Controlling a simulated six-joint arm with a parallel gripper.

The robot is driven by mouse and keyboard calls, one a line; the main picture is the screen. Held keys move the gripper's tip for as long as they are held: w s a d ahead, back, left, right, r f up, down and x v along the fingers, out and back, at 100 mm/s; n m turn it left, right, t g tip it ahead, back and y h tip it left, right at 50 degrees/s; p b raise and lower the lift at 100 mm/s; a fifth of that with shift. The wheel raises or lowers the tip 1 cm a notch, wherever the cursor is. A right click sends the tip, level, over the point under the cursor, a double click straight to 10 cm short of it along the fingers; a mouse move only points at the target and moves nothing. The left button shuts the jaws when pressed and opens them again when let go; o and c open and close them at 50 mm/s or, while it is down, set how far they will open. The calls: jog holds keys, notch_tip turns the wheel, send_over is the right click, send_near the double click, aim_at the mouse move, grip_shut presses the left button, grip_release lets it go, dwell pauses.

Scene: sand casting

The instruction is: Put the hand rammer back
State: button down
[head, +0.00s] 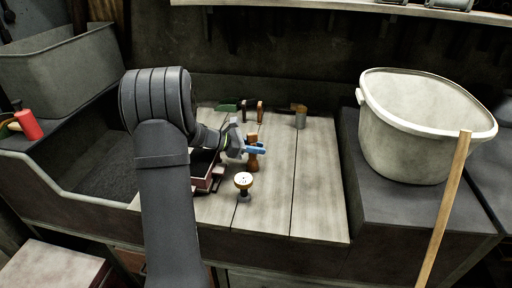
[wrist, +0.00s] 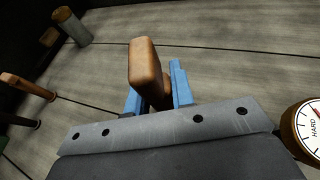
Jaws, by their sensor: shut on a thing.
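The hand rammer (head: 252,161) is a brown wooden tool held roughly upright over the plank bench, near its middle. My gripper (head: 256,149) has blue fingers and is shut on it. In the wrist view, the rammer's rounded wooden end (wrist: 146,66) stands up between the blue fingers (wrist: 158,92). The fingers and my wrist hide part of it. I cannot tell whether its lower end touches the bench.
A round dial gauge (head: 243,181) stands just in front of the rammer. A moulding box (head: 204,178) is partly behind my arm. Green- and brown-handled tools (head: 228,107) and a grey cylinder (head: 300,119) are at the back. A bucket (head: 412,135) stands right. The bench's right side is clear.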

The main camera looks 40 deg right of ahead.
aim_at(256, 141)
jog(key=c, duration=1.3)
grip_release()
jog(key=shift+o, duration=0.2)
jog(key=shift+r, duration=0.2)
jog(key=v, duration=1.2)
jog(key=shift+d+f, duration=0.1)
jog(key=shift+d, duration=0.05)
jog(key=x, duration=1.1)
jog(key=shift+s+d+f, duration=0.15)
jog(key=shift+d, duration=0.25)
jog(key=shift+a+r, duration=0.1)
jog(key=shift+r, duration=1.65)
